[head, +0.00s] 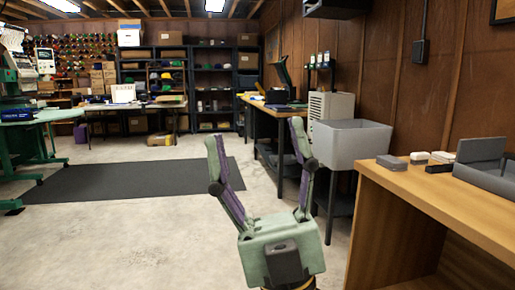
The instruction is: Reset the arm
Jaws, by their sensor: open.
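My gripper (258,163) shows in the head view, right of the middle and low in the picture. It is pale green with purple inner pads and dark joints. Its two fingers point up and stand wide apart. Nothing is between them. The gripper is held in front of the concrete floor, left of the wooden desk, touching nothing that I can see. The rest of the arm is out of the picture below.
A wooden desk (440,195) at right carries small blocks (392,162) and a grey tray (490,178). Behind it stand a grey utility sink (348,145) and a workbench (270,112). A dark mat (125,180) lies on open floor at left. A green machine (25,150) stands far left.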

